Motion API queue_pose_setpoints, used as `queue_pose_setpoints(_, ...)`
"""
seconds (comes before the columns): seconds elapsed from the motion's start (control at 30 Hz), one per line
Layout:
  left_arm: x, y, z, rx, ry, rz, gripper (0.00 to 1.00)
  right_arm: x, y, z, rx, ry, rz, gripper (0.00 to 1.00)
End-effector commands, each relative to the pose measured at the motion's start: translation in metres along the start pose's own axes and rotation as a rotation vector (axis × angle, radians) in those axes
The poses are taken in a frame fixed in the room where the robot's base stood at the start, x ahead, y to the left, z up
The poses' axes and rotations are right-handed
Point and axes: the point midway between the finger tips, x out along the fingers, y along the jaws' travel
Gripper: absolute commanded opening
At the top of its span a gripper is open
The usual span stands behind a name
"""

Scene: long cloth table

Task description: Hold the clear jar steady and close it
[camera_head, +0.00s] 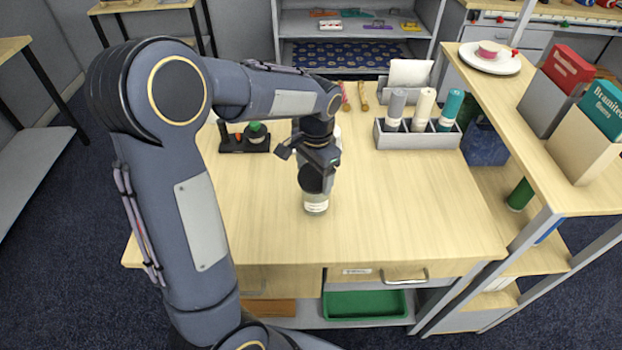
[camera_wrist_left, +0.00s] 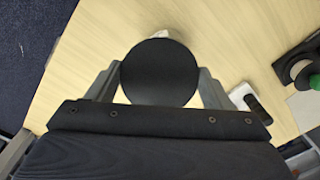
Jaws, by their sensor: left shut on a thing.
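The clear jar (camera_head: 316,204) stands upright on the wooden table, with a pale label on its front. A round black lid (camera_head: 312,180) is at the jar's mouth, and it fills the space between the fingers in the left wrist view (camera_wrist_left: 159,72). My left gripper (camera_head: 317,166) points down over the jar and is shut on the lid, one finger on each side (camera_wrist_left: 160,85). I cannot tell whether the lid is seated on the jar or just above it. My right gripper is not in view.
A grey holder (camera_head: 418,139) with several capped cylinders stands at the back right. A dark holder (camera_head: 243,143) with a green-topped item stands at the back left. A shelf (camera_head: 540,170) borders the table's right side. The front right tabletop is clear.

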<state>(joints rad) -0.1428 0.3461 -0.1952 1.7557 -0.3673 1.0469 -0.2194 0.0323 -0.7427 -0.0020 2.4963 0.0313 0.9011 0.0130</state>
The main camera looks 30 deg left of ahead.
Motion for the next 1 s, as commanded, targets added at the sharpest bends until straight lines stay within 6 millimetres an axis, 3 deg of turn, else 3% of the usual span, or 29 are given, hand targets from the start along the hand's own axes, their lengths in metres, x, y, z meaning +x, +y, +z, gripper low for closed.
queue_pose_setpoints(0.17, -0.044, 0.034, 0.007, 0.006, 0.008, -0.002, 0.49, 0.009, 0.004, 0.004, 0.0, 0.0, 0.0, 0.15)
queue_pose_setpoints(0.3, -0.058, 0.069, 0.016, 0.007, 0.005, -0.001, 0.49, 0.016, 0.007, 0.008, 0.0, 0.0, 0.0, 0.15)
queue_pose_setpoints(0.5, -0.076, 0.102, 0.025, 0.002, 0.002, -0.001, 0.49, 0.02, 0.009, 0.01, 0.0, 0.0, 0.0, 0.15)
queue_pose_setpoints(0.7, -0.083, 0.116, 0.029, 0.0, 0.0, 0.0, 0.49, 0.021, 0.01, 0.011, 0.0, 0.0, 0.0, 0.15)
queue_pose_setpoints(1.0, -0.084, 0.118, 0.029, -0.001, 0.0, 0.0, 0.49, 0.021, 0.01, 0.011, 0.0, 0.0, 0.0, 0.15)
